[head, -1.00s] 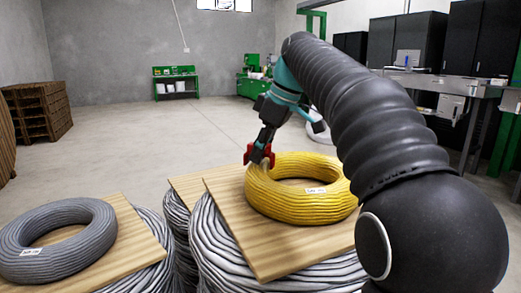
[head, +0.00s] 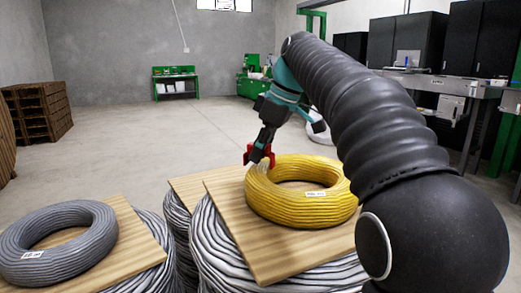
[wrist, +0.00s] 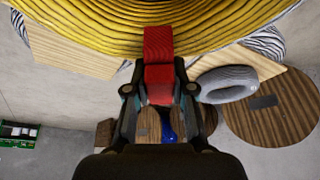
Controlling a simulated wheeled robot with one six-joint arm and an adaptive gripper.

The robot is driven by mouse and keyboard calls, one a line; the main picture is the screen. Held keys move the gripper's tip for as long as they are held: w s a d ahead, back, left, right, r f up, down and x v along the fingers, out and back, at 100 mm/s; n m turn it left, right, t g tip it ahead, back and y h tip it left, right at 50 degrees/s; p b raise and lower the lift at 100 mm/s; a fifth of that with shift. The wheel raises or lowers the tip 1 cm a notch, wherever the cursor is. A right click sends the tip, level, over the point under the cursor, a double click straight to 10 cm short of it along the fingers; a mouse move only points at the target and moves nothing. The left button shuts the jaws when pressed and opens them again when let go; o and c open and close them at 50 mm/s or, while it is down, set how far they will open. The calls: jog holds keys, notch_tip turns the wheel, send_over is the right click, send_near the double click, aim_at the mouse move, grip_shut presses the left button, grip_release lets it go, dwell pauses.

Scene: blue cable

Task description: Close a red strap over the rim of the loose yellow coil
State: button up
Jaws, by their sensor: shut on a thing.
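The yellow coil (head: 312,208) lies flat on a wooden board in the head view, with a small white label on its side. It also fills the top of the wrist view (wrist: 90,32). My gripper (head: 262,150) is at the coil's far left rim. It is shut on the red strap (wrist: 158,50), which shows between the fingers and reaches up over the edge of the yellow coil in the wrist view. The strap also shows as a red piece (head: 249,153) at the rim in the head view. Whether its ends meet is hidden.
The wooden board (head: 225,205) rests on grey cable coils (head: 215,250). A grey coil (head: 60,240) lies on another board (head: 135,245) at the left. Green benches (head: 175,82) stand far back. The floor between is clear.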

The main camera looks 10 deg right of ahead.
aim_at(253, 143)
jog(key=shift+f, duration=0.35)
dwell(0.7)
jog(key=o, duration=1)
jog(key=shift+o, duration=0.2)
jog(key=shift+r, duration=3.5)
jog(key=shift+d, duration=0.1)
